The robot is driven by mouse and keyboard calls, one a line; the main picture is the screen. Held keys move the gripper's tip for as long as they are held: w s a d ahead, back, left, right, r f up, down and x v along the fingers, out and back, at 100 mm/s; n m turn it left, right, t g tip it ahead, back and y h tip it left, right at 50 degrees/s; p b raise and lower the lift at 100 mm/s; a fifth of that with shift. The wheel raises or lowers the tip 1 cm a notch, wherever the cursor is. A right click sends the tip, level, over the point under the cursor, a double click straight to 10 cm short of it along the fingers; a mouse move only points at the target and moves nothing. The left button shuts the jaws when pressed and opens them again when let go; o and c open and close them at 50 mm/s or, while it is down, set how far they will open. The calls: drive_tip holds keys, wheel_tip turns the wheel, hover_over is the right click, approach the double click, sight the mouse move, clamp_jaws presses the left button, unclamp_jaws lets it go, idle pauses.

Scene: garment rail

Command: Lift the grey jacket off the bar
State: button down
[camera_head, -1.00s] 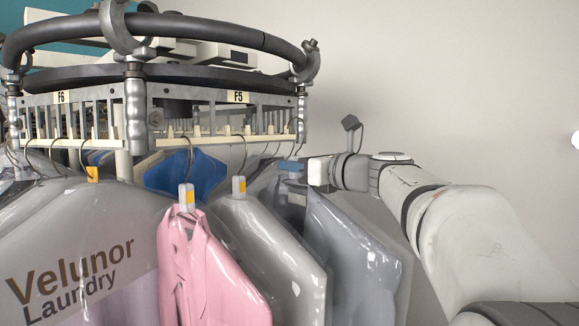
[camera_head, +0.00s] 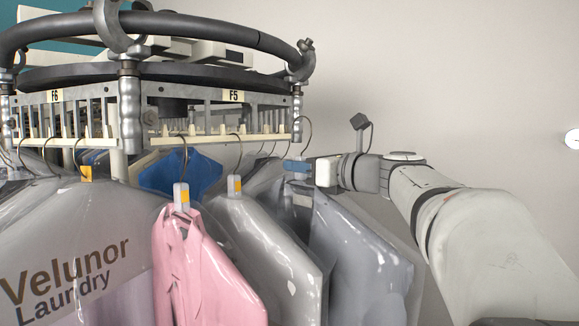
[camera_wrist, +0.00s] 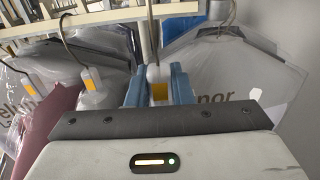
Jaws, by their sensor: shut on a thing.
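The grey jacket (camera_head: 360,255), in clear plastic, hangs at the right of the row in the head view. My gripper (camera_head: 297,168) is at its hanger neck, with blue fingers shut on it. In the wrist view, the pale hanger neck with a yellow tag (camera_wrist: 159,88) sits between the two blue fingers. The jacket's wire hook (camera_head: 305,130) rises above my gripper, just right of the end of the pale bar (camera_head: 225,141) in the head view. I cannot tell whether the hook still touches the bar. The jacket's lower part is out of view.
A pink shirt (camera_head: 195,270) and a bagged grey garment (camera_head: 275,250) hang close to the left. A blue garment (camera_head: 185,172) hangs behind. The round rail frame (camera_head: 215,80) stands above the garments.

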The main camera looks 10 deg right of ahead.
drive_tip(key=shift+v, duration=5.7)
drive_tip(key=p+v, duration=0.6)
drive_tip(key=v, duration=1.7)
drive_tip(key=shift+r, duration=0.15)
drive_tip(key=shift+w, duration=0.1)
